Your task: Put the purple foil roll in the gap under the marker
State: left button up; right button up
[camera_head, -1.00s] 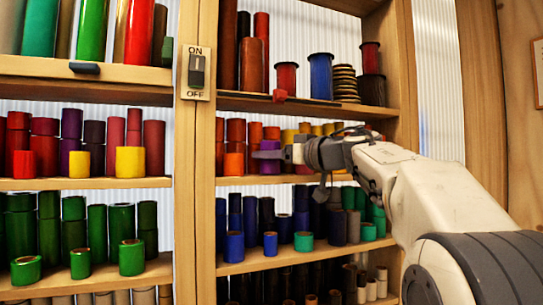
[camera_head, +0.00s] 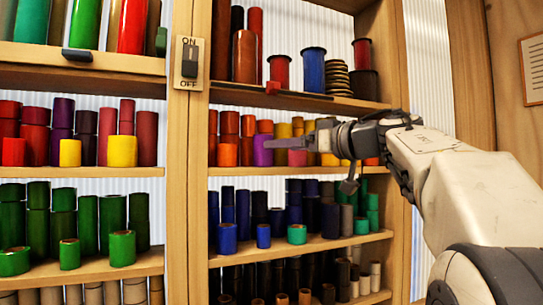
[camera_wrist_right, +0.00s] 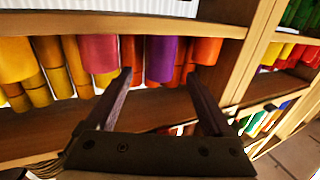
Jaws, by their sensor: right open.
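The purple foil roll (camera_head: 263,150) stands on the middle shelf of the right bay, among orange, red and yellow rolls. It also shows in the right wrist view (camera_wrist_right: 163,60), which pictures the shelf upside down. A red marker (camera_head: 272,87) sits on the front edge of the shelf above, almost straight over the purple roll. My right gripper (camera_head: 270,143) is open in front of that shelf. In the wrist view its fingertips (camera_wrist_right: 158,76) are apart, on either side of the purple roll and not closed on it. My left gripper is not in view.
An on/off switch (camera_head: 189,62) is on the wooden post. Orange rolls (camera_head: 229,140) stand left of the purple one, and a pink roll (camera_head: 297,157) stands right of it.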

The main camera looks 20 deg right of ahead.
jog(key=shift+b+v, duration=0.45)
jog(key=shift+v, duration=1.8)
